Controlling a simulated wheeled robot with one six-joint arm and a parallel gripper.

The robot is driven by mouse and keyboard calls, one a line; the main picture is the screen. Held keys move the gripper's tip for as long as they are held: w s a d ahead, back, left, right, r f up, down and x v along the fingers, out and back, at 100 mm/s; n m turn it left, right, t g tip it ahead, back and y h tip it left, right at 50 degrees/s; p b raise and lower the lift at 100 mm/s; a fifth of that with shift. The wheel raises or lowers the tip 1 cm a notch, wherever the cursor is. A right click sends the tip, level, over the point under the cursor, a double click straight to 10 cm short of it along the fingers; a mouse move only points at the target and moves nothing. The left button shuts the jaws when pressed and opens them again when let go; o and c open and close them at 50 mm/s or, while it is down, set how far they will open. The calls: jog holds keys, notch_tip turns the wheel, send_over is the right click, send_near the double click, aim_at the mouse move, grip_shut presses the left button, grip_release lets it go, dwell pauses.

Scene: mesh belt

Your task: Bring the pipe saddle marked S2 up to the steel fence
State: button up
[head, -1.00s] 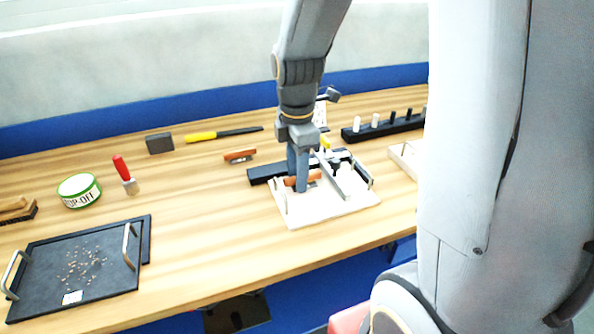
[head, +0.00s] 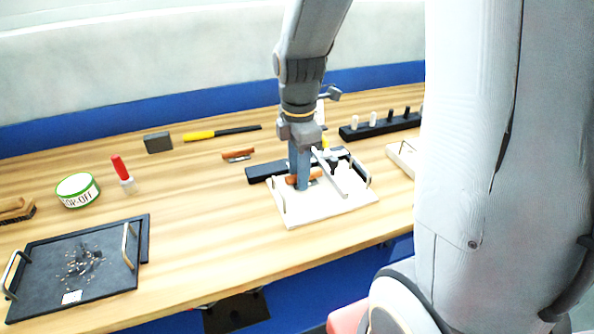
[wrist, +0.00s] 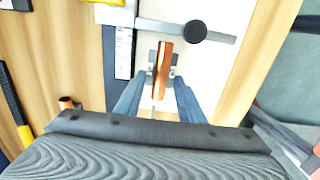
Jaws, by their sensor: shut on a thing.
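A copper-coloured pipe saddle (wrist: 163,68) is between the fingers of my gripper (wrist: 157,97) in the wrist view. My gripper (head: 299,184) is shut on it, low over the white board (head: 310,212); the saddle (head: 314,175) shows partly behind the fingers in the head view. I cannot read a mark on it. The steel fence (wrist: 218,37) is a grey bar across the board; it also shows in the head view (head: 335,176). The saddle's far end is very close to the fence in the wrist view; I cannot tell whether they touch.
A dark round knob (wrist: 194,31) sits on the fence. A second copper piece (head: 238,154) lies to the left on the table. A black tray (head: 50,250) is at front left. Bare table lies between tray and board.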

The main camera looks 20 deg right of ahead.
jog(key=shift+d, duration=0.5)
jog(key=o, duration=1.4)
jog(key=shift+c, duration=0.2)
jog(key=shift+r, duration=0.1)
